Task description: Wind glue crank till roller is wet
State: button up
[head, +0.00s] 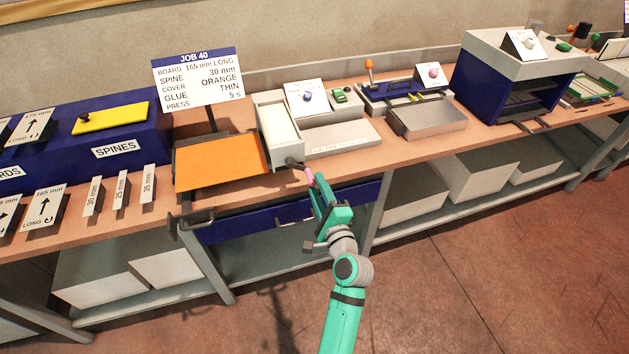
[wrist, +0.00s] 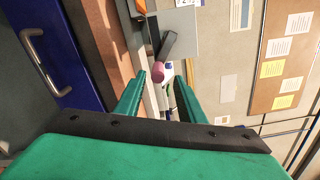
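The glue unit (head: 280,132) is a pale box with a whitish roller surface on top, standing beside the orange cover sheet (head: 222,161). Its dark crank arm (head: 295,163) ends in a pink knob (head: 309,174) over the bench's front edge. In the wrist view the pink knob (wrist: 158,69) and dark crank arm (wrist: 168,45) show ahead, between the fingertips. My gripper (head: 316,182) is open, its tips close to the knob; in the wrist view a gap shows on each side of the knob. I cannot tell whether the roller is wet.
The job card (head: 197,75) reads glue thin. A blue drawer (head: 290,212) with a metal handle lies under the bench below my gripper. A grey tray (head: 427,118) and a blue press (head: 515,80) stand to the right. The floor in front is clear.

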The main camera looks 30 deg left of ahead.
jog(key=v, duration=0.7)
